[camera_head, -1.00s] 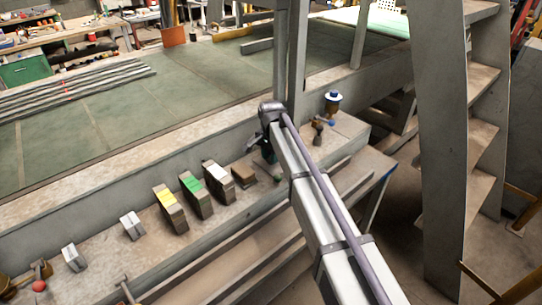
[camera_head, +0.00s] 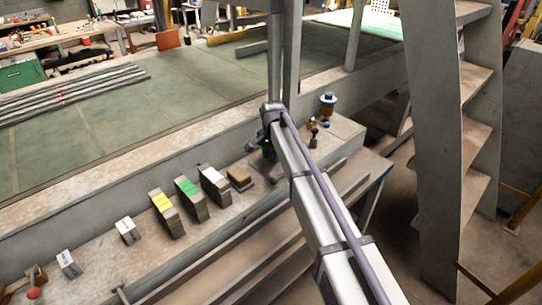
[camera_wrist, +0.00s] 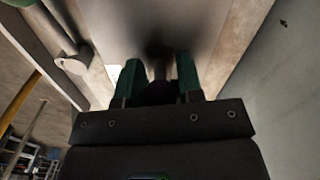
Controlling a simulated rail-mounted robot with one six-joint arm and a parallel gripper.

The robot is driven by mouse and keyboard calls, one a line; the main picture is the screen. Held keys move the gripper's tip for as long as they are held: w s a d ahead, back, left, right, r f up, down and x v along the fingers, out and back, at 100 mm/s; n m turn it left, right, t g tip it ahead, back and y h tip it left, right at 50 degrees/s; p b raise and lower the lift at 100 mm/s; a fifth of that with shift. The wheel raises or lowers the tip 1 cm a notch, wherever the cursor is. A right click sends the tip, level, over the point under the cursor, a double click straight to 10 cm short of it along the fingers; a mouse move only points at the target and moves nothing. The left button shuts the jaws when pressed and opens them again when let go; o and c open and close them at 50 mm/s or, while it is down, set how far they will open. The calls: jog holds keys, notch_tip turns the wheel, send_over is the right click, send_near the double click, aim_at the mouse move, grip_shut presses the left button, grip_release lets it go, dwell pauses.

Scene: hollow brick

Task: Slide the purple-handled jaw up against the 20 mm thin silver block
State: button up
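My gripper (camera_wrist: 152,78) has two green fingers standing apart in the wrist view. A dark purple rounded thing (camera_wrist: 160,93), likely the purple handle, fills much of the gap near their base. Whether they squeeze it, I cannot tell. A dim grey post shows beyond it. In the head view my gripper hangs behind my arm at the bench's right half, and the jaw is not distinguishable there. Two small silver blocks stand at the left, one nearer the middle (camera_head: 127,230) and one farther left (camera_head: 69,263). Their sizes cannot be read, so I cannot tell which is 20 mm.
Yellow-marked (camera_head: 166,213), green-marked (camera_head: 190,199) and white-topped (camera_head: 214,184) blocks stand in a row on the bench. A brown block (camera_head: 239,178) lies beside them. A red ball (camera_head: 33,293) sits far left. A ladder (camera_head: 440,150) stands right.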

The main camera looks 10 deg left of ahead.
jog(key=o, duration=0.3)
jog(key=shift+o, duration=0.2)
notch_tip(320, 180, up, 11)
jog(key=p, duration=1.1)
jog(key=shift+f, duration=0.1)
